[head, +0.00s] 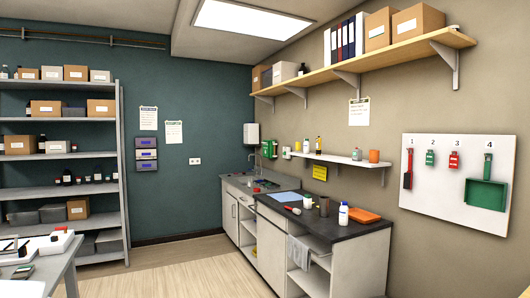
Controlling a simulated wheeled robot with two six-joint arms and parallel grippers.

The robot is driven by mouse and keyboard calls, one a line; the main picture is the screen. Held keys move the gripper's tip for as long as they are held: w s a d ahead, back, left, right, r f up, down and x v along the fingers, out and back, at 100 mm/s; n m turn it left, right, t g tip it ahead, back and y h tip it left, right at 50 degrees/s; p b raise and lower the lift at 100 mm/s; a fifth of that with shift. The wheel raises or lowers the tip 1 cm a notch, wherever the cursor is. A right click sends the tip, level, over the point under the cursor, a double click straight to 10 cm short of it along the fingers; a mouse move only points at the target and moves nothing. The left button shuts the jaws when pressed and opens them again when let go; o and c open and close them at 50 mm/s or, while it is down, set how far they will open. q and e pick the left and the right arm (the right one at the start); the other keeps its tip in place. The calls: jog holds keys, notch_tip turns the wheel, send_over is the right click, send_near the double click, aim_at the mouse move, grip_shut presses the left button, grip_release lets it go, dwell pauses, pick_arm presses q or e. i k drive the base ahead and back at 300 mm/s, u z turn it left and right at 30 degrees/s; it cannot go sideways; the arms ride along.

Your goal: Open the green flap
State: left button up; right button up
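I cannot make out a green flap or any glove ports in the head view. The green things I see are a dustpan (486,193) hanging on the white wall board at the right, a small green tag (430,158) on the same board, and a small green box (268,149) on the wall near the corner. None of them shows as a flap. Neither of my grippers is in view.
A dark-topped counter (340,228) with bottles and an orange folded item (363,215) runs along the right wall. A metal shelf rack (123,170) stands at the left. A grey table (54,268) fills the bottom left. The wooden floor (180,265) between is clear.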

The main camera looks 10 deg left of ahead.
aim_at(264, 149)
jog(key=u, duration=0.3)
jog(key=i, duration=0.95)
jog(key=u, duration=0.75)
jog(key=i, duration=1.9)
jog(key=u, duration=0.55)
jog(key=i, duration=3.9)
jog(key=z, duration=0.65)
jog(key=i, duration=1.9)
jog(key=z, duration=1.5)
jog(key=i, duration=1.3)
jog(key=z, duration=0.55)
